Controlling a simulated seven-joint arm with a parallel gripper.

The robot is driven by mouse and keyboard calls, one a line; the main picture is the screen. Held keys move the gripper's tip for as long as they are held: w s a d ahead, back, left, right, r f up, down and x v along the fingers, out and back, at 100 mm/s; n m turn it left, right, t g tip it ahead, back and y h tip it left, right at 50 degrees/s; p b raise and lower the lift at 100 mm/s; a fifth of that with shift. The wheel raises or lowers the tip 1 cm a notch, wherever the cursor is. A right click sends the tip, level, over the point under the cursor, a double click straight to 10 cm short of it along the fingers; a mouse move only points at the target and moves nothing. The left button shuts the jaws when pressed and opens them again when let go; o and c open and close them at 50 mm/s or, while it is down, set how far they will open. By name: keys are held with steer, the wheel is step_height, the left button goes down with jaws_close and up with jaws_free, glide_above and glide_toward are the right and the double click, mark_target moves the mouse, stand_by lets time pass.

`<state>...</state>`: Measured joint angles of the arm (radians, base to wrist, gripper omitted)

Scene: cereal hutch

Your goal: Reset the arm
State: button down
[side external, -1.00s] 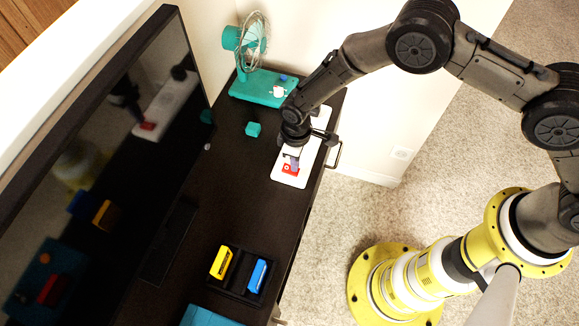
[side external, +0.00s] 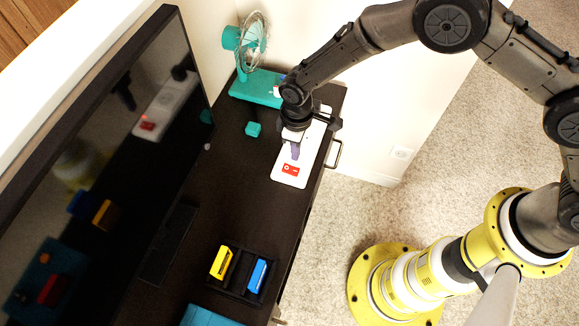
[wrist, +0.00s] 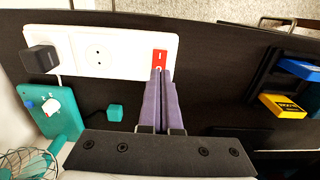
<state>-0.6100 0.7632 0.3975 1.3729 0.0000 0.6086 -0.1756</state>
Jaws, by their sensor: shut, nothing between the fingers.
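My gripper (side external: 295,151) is shut and empty, its purple fingers pressed together, over the white power strip (side external: 309,157) on the dark hutch top. The power strip also shows in the wrist view (wrist: 133,48). Its red switch (side external: 290,170) is at the near end, uncovered in the side view. In the wrist view the fingertips (wrist: 162,72) appear just below the red switch (wrist: 159,63); I cannot tell the exact gap. A black plug (wrist: 40,59) sits in the strip's far end.
A teal fan (side external: 258,88) stands at the back, with a small teal cube (side external: 253,129) near it. A black holder (side external: 240,272) with a yellow and a blue item is at the front. A large screen (side external: 110,150) stands along the left. The middle of the top is clear.

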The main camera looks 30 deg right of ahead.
stand_by(0.3)
steer(key=w+d+r+m+t+y, duration=0.1)
steer(key=w+d+r+t, duration=0.2)
steer(key=r, duration=0.6)
steer(key=w+d+r+m, duration=0.1)
steer(key=w+d+r, duration=0.3)
steer(key=r, duration=0.5)
steer(key=s+d+r+m+t, duration=0.1)
steer(key=s+d+r, duration=0.2)
steer(key=d+r, duration=0.35)
steer(key=s+d+r+m+t, duration=0.15)
steer(key=d+r, duration=0.25)
steer(key=r, duration=0.5)
steer(key=s+d+r+m+t, duration=0.1)
steer(key=s+d+r, duration=0.25)
steer(key=s, duration=0.35)
steer(key=s+d+r+m+t, duration=0.1)
steer(key=s+d+r, duration=0.2)
steer(key=s+d, duration=0.25)
steer(key=s+d+f+m+g, duration=0.1)
steer(key=s+f, duration=0.2)
steer(key=s, duration=0.4)
steer(key=s+d+f+m+g+h, duration=0.1)
steer(key=s+f, duration=0.2)
steer(key=s, duration=0.4)
steer(key=shift+s+f, duration=0.2)
steer(key=shift+f, duration=0.2)
